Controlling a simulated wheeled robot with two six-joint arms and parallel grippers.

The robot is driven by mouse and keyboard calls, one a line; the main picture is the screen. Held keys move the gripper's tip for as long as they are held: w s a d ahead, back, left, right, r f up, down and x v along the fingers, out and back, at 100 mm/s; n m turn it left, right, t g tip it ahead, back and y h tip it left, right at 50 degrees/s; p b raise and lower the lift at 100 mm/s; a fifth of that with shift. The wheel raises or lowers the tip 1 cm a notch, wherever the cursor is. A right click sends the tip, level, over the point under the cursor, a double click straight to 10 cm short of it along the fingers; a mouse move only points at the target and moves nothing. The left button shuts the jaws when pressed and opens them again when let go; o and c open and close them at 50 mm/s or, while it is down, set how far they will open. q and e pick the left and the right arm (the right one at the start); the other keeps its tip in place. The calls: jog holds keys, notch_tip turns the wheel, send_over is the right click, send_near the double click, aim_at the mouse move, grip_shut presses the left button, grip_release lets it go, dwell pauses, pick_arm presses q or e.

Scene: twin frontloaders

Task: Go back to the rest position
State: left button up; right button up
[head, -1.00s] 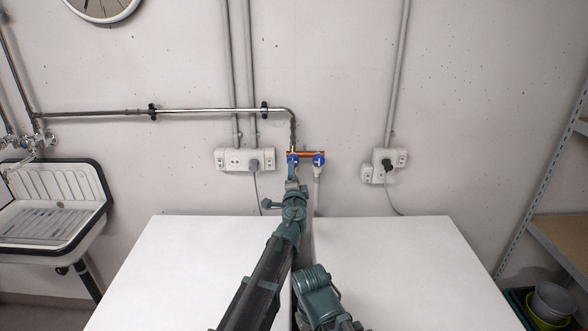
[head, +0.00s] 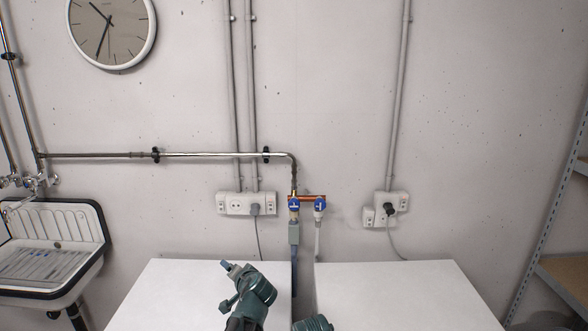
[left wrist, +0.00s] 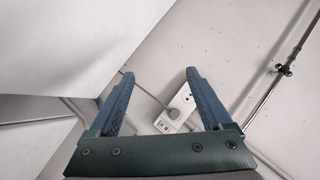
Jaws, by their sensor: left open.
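In the head view my left gripper (head: 227,266) is over the white top of the left machine, low and left of the taps. In the left wrist view (left wrist: 160,74) its two blue fingers are spread apart with nothing between them. The gripper is clear of both. My right gripper is not in view.
Two white machine tops, left (head: 170,290) and right (head: 400,290), stand with a narrow gap between them. A sink (head: 50,250) is at the left. Sockets (head: 236,203) and pipes are on the wall. Metal shelving (head: 548,220) is at the right edge.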

pick_arm(q)
jog(key=s+f+n+g+h, duration=0.1)
jog(key=s+f+g, duration=0.2)
jog(key=s, duration=0.3)
jog(key=s+a+f+n+g+h, duration=0.1)
jog(key=s+f+n+g+h, duration=0.1)
jog(key=s, duration=0.5)
jog(key=s+f+n+g+h, duration=0.1)
jog(key=s+f+n+g, duration=0.1)
jog(key=s+f+g, duration=0.2)
jog(key=shift+s+a+f, duration=0.2)
jog(key=shift+s+f, duration=0.95)
jog(key=shift+f, duration=0.15)
jog(key=s, duration=0.1)
jog(key=s+d+h, duration=0.1)
jog(key=s+g+h, duration=0.1)
jog(key=shift+s+d+f, duration=0.3)
jog(key=shift+s+d, duration=0.05)
jog(key=shift+s, duration=0.05)
jog(key=s+d+m+g+y, duration=0.1)
jog(key=s+d+m, duration=0.2)
jog(key=s+d, duration=0.3)
jog(key=d, duration=0.5)
jog(key=shift+d+m, duration=0.15)
jog(key=shift+m, duration=0.15)
